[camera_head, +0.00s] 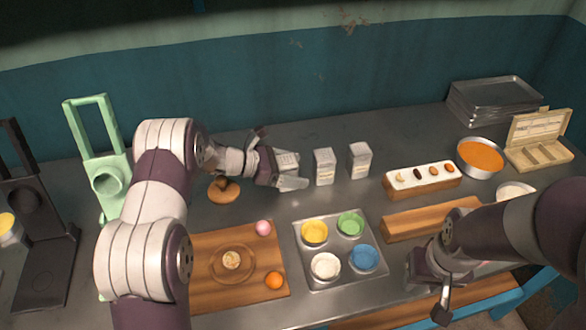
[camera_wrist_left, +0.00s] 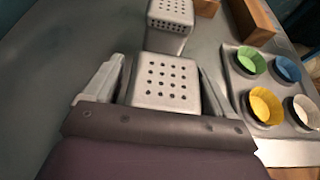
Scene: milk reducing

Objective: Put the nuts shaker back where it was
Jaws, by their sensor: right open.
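The task's nuts shaker is probably one of three grey metal shakers with perforated tops; I cannot read the labels. One shaker (camera_head: 288,158) is between the fingers of my left gripper (camera_head: 276,162). Its perforated top (camera_wrist_left: 165,83) also shows between the two fingers in the left wrist view, close to both. I cannot tell whether they touch it or whether its base rests on the counter. Two more shakers, a middle one (camera_head: 325,167) and a right one (camera_head: 360,161), stand upright to its right. My right gripper (camera_head: 430,290) is open and empty at the counter's front edge.
A muffin tray (camera_head: 299,262) with coloured cups and a wooden board (camera_head: 205,283) lie in front. A wooden topping holder (camera_head: 425,186), orange bowl (camera_head: 480,157) and compartment box (camera_head: 540,150) stand to the right. A green stand (camera_head: 107,175) is left. The counter behind the shakers is clear.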

